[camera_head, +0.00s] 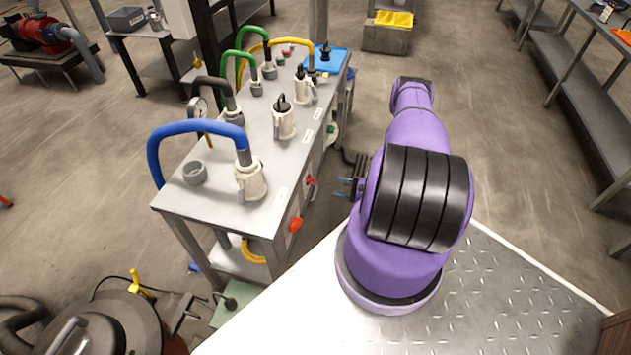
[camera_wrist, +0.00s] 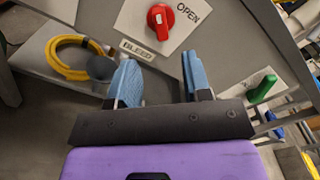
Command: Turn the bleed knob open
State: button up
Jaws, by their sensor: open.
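The bleed knob (camera_wrist: 160,18) is red with a white pointer mark and sits on a white plate at the top middle of the wrist view. A BLEED label (camera_wrist: 137,50) is below it, and the word OPEN (camera_wrist: 190,12) is printed to its right. My gripper (camera_wrist: 162,80) has two blue fingers spread apart, with nothing between them. The knob is beyond the fingertips and apart from them. In the head view my gripper (camera_head: 342,188) is beside the bench's right side, partly hidden by my purple arm. A red knob there (camera_head: 310,181) appears to be the same one.
The metal bench (camera_head: 230,205) carries hoses and pale couplings. An orange-red knob (camera_head: 296,224) sticks out of its side nearer the camera. A green handle (camera_wrist: 262,90) is on the panel at right. A yellow hose coil (camera_wrist: 65,58) lies on the lower shelf.

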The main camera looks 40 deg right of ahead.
aim_at(315, 181)
jog(key=x, duration=1)
jog(key=shift+s, duration=0.1)
grip_shut()
